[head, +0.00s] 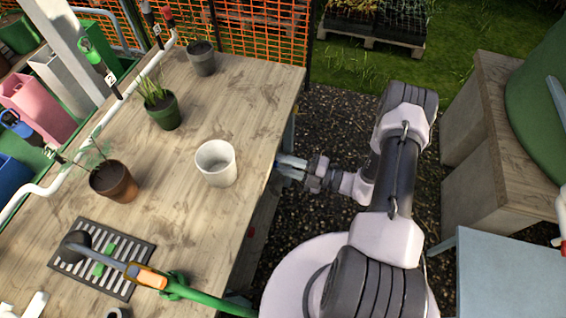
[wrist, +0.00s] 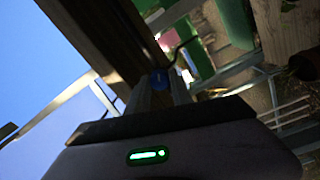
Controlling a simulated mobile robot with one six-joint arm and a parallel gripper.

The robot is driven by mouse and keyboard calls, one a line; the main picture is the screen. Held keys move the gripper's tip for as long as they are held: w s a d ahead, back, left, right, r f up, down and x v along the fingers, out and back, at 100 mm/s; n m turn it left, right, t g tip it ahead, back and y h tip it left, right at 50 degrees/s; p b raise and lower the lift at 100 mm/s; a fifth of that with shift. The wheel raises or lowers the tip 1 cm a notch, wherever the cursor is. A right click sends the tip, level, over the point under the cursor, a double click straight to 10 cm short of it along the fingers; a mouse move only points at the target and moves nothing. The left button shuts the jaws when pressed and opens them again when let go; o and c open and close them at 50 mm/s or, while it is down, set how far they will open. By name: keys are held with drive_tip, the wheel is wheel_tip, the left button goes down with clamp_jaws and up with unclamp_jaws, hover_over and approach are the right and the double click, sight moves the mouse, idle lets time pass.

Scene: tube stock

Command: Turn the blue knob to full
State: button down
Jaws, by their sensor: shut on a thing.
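The blue knob (wrist: 158,80) shows in the wrist view between the tips of my gripper's two fingers. It sits by the underside of a dark brown beam or board, with a dark, thin curved line beside it. My gripper (wrist: 160,88) is shut on the blue knob. In the head view my gripper (head: 283,167) reaches to the right edge of the wooden table (head: 250,110), at about the height of the top. The knob is hidden there by the gripper and the table edge. The wrist view is dark, so the knob's marking and angle cannot be read.
A white pot (head: 216,163) stands on the table near that edge. Potted plants (head: 162,108), a dark pot (head: 201,58) and a green-and-orange watering wand (head: 150,277) are also on it. Gravel (head: 335,115) lies between.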

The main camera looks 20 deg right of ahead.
drive_tip(key=m+p, duration=0.1)
drive_tip(key=m, duration=1.1)
drive_tip(key=shift+r+m+h, duration=0.1)
drive_tip(key=shift+m+h, duration=0.2)
drive_tip(key=shift+h, duration=0.1)
idle(0.3)
drive_tip(key=c, duration=1.1)
unclamp_jaws()
drive_tip(key=shift+c, duration=0.2)
drive_tip(key=p+v, duration=0.3)
drive_tip(key=v, duration=1.4)
drive_tip(key=shift+s, duration=0.25)
